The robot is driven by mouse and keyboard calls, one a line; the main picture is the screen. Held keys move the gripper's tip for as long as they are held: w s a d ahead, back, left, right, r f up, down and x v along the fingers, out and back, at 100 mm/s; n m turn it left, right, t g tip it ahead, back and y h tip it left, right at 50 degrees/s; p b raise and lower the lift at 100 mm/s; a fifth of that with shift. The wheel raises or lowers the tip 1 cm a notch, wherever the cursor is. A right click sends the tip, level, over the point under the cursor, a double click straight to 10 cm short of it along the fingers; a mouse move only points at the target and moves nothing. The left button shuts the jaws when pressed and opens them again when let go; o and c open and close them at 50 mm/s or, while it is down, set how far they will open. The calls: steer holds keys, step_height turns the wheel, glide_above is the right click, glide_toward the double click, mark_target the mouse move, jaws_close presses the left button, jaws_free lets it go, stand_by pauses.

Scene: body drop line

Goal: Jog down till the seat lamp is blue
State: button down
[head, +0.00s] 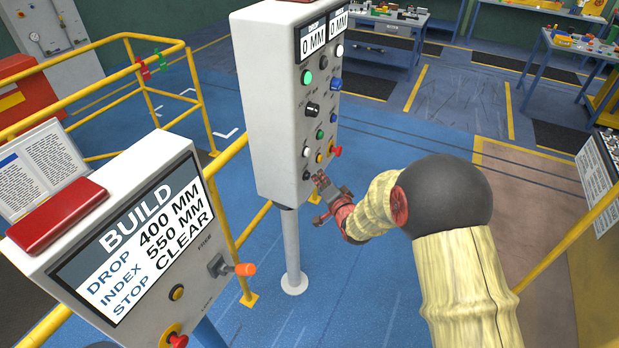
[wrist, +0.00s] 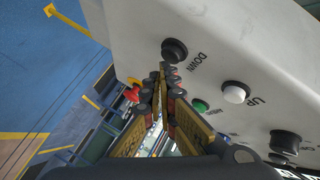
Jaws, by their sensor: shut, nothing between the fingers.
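The grey control box (head: 265,110) stands on a post, with lamps, knobs and buttons on its face. Its black DOWN button (wrist: 174,50) shows in the wrist view just past my fingertips, and at the bottom of the face in the head view (head: 306,175). The white UP button (wrist: 235,92) is beside it. My gripper (wrist: 166,78) is shut and empty, its tips close to the DOWN button; I cannot tell whether they touch. It also shows in the head view (head: 319,181). I cannot tell which light is the seat lamp; no label for it is readable.
Two displays (head: 313,42) on the box read 0 MM. A red knob (head: 336,152) sticks out at the face's lower right. The build panel (head: 130,240) stands front left, reading drop 400 MM, index 550 MM, stop clear. Yellow rails (head: 190,90) run behind it.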

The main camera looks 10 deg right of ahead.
steer(key=shift+w+a+b, duration=0.3)
steer(key=shift+a, duration=0.1)
stand_by(0.6)
steer(key=shift+s+d, duration=0.55)
steer(key=shift+d, duration=0.2)
steer(key=shift+d, duration=0.1)
steer(key=shift+s+d, duration=0.9)
steer(key=shift+d, duration=0.3)
steer(key=shift+s+d, duration=0.85)
steer(key=shift+d, duration=0.3)
